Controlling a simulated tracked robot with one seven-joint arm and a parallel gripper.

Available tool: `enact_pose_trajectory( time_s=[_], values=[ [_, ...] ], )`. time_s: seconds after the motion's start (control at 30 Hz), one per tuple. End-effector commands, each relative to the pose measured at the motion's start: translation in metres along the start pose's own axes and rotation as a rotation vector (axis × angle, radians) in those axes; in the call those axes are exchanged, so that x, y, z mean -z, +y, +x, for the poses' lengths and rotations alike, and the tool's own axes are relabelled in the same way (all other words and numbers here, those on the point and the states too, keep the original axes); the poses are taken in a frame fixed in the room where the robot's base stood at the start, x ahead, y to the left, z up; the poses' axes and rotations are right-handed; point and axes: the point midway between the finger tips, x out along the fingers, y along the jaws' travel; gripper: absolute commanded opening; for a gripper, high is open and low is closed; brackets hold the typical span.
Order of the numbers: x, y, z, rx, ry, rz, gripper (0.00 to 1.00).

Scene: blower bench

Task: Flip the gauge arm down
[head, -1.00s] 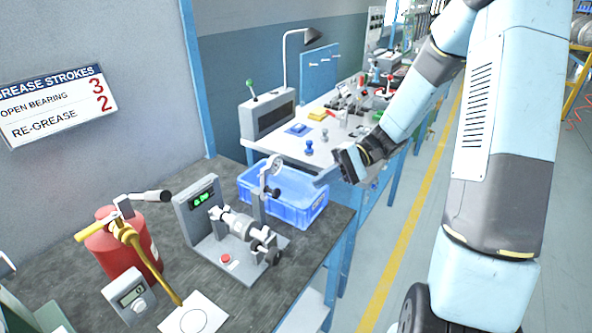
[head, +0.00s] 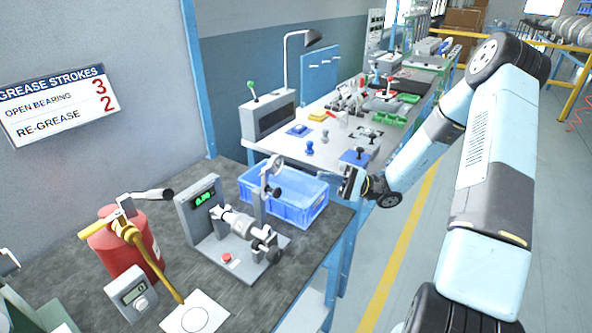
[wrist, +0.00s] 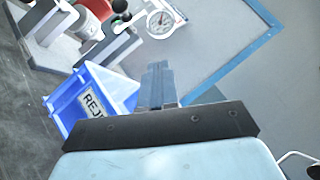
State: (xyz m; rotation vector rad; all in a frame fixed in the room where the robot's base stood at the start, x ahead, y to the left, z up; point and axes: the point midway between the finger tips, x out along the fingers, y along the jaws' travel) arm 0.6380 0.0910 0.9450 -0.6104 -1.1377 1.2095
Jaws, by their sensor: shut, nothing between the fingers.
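The gauge fixture stands on the dark bench, with a grey base (head: 236,268), a green-lit display (head: 203,197) and a shaft held across it. The gauge arm carries a round dial gauge (head: 275,166) at its top and stands raised at the right end of the fixture. The dial also shows in the wrist view (wrist: 161,22), near the top. My gripper (head: 345,183) is right of the fixture, past the blue bin and near the bench's right edge, apart from the gauge arm. In the wrist view its fingers (wrist: 157,72) are together and empty.
A blue bin (head: 300,215) with a label reading "REJ" in the wrist view (wrist: 62,103) sits behind the fixture, close to my gripper. A red grease pot (head: 108,252) and a grey meter (head: 133,293) stand left. A second bench (head: 345,125) lies behind.

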Motion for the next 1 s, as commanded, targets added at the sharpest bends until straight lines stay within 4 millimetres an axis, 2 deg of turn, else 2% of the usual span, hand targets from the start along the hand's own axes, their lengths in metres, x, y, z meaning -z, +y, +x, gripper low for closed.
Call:
enact_pose_trajectory(
  time_s=[0.57, 0.77, 1.0],
  values=[
    [0.002, 0.0, 0.002, 0.018, 0.004, -0.002, 0.0],
    [0.002, 0.0, 0.026, 0.015, 0.003, -0.002, 0.0],
    [0.002, 0.0, 0.066, 0.016, 0.002, -0.002, 0.0]
  ],
)
